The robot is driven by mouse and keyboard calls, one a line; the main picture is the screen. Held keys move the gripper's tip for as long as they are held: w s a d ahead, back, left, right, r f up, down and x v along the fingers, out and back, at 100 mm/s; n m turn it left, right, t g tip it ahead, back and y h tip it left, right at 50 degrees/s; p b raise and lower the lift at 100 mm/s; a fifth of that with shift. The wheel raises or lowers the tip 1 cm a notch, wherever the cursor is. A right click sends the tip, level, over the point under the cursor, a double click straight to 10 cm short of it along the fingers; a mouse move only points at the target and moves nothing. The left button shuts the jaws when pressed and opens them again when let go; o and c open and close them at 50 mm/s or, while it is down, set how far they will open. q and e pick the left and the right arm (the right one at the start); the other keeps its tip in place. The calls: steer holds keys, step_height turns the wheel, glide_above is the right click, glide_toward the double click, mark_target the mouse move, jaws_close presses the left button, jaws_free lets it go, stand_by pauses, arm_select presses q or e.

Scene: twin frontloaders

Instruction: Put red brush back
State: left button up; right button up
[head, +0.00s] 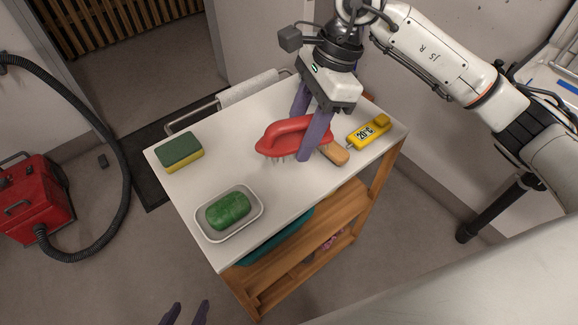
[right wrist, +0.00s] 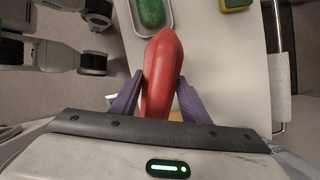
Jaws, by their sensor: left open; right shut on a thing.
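The red brush (head: 291,133) has a red arched handle and pale bristles pointing down. It is over the right part of the white cart top (head: 239,122), and I cannot tell whether its bristles touch the surface. My right gripper (head: 303,132) is shut on its handle with purple fingers. In the right wrist view the red brush (right wrist: 163,75) lies between the two fingers of the right gripper (right wrist: 162,92). My left gripper (head: 187,311) shows only its purple fingertips at the bottom edge, apart and empty, away from the cart.
On the cart top are a green and yellow sponge (head: 180,152), a green soap (head: 228,210) in a white dish (head: 212,235), a yellow thermometer (head: 369,132) and a wooden-backed item (head: 335,153) close to the brush. A red vacuum (head: 34,197) stands at left.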

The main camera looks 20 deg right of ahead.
steer(key=m, duration=0.1)
steer(key=w+m, duration=0.1)
steer(key=m, duration=0.1)
steer(key=w+m+t, duration=0.1)
steer(key=shift+a+r, duration=0.1)
steer(key=shift+r, duration=0.2)
steer(key=shift+f+m, duration=0.3)
steer(key=shift+m, duration=0.1)
step_height(320, 180, down, 5)
steer(key=shift+f, duration=0.15)
step_height(320, 180, down, 4)
steer(key=shift+r, duration=0.15)
steer(key=shift+f, duration=0.2)
arm_select(q)
steer(key=shift+w+r, duration=0.25)
steer(key=shift+w, duration=0.05)
steer(key=shift+f, duration=0.1)
arm_select(e)
steer(key=o, duration=1.4)
steer(key=shift+f, duration=0.1)
